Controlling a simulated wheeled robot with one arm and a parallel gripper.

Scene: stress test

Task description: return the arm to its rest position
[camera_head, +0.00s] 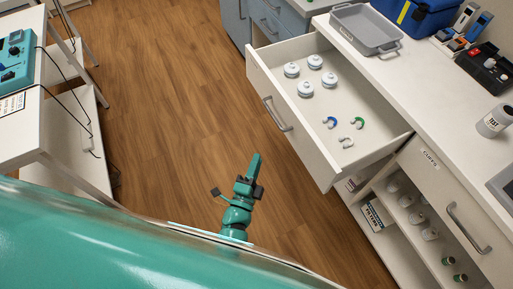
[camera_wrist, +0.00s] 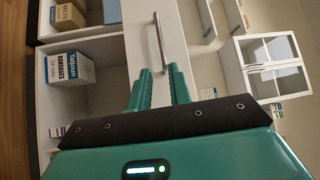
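My arm shows in the head view as a short teal part beyond the large teal surface of my body, over the wooden floor. My gripper (camera_head: 255,160) points away, to the left of the open drawer and apart from it. In the head view its fingers overlap, so their gap is hidden. In the wrist view my gripper (camera_wrist: 160,72) has its two teal fingers apart with nothing held between them. A drawer front with a long handle (camera_wrist: 160,42) shows beyond the fingertips.
The counter (camera_head: 420,75) carries a grey tray (camera_head: 365,28) and a blue case (camera_head: 415,14). A white table (camera_head: 22,130) stands left. The floor (camera_head: 165,90) between is clear. A bandage box (camera_wrist: 70,70) sits on a shelf.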

